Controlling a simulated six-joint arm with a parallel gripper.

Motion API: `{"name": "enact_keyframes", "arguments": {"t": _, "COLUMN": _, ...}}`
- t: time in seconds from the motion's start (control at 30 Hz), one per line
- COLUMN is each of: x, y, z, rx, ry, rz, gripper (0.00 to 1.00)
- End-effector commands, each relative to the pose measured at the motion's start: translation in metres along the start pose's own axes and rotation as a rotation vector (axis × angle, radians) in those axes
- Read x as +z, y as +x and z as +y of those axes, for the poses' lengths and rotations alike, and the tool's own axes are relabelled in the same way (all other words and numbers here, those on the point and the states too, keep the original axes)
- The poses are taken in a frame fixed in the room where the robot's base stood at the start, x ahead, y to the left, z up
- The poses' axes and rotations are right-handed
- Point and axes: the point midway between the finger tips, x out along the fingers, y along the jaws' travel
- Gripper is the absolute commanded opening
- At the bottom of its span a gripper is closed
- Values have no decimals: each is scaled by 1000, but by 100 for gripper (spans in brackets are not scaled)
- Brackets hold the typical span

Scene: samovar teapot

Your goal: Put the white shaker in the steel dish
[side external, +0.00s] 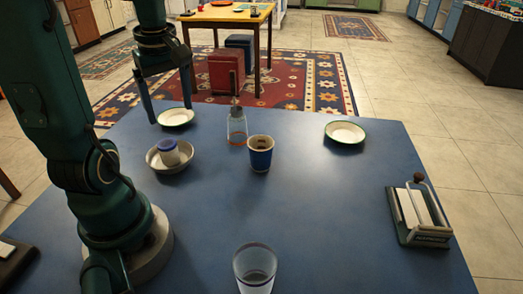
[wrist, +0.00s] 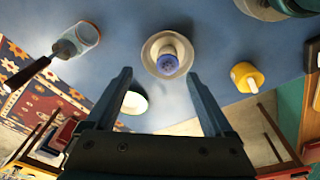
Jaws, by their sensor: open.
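The white shaker (side external: 168,153) with a blue top stands inside the steel dish (side external: 183,167), on the left of the blue table. In the wrist view the shaker (wrist: 167,65) shows its blue top towards me, with the dish (wrist: 149,53) around its base. My gripper (side external: 171,113) is open and empty, above the table beyond the dish and apart from the shaker. In the wrist view the fingers of my gripper (wrist: 159,73) are spread, with the shaker beyond their tips.
White plates (side external: 345,132) lie farther back. A clear glass (side external: 255,270) stands in front; a metal holder (side external: 418,215) sits right. A yellow object (wrist: 245,77) is near the dish.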

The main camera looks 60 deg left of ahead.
Motion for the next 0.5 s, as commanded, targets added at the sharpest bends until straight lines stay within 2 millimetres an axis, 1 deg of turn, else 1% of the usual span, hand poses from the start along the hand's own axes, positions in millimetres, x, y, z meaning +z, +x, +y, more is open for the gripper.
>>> {"name": "enact_keyframes", "arguments": {"t": 0.03, "x": 18, "y": -7, "z": 6, "rx": 40, "ry": 134, "rz": 16, "gripper": 87}}
{"name": "enact_keyframes", "arguments": {"t": 0.07, "x": 30, "y": -10, "z": 9, "rx": 65, "ry": 222, "rz": 27, "gripper": 87}}
{"name": "enact_keyframes", "arguments": {"t": 0.13, "x": 59, "y": -19, "z": 14, "rx": 132, "ry": 453, "rz": 54, "gripper": 87}}
{"name": "enact_keyframes", "arguments": {"t": 0.2, "x": 89, "y": -26, "z": 14, "rx": 202, "ry": 690, "rz": 84, "gripper": 87}}
{"name": "enact_keyframes", "arguments": {"t": 0.3, "x": 126, "y": -33, "z": 7, "rx": 298, "ry": 1003, "rz": 130, "gripper": 87}}
{"name": "enact_keyframes", "arguments": {"t": 0.4, "x": 154, "y": -36, "z": -3, "rx": 383, "ry": 1262, "rz": 175, "gripper": 87}}
{"name": "enact_keyframes", "arguments": {"t": 0.5, "x": 173, "y": -38, "z": -13, "rx": 447, "ry": 1444, "rz": 211, "gripper": 87}}
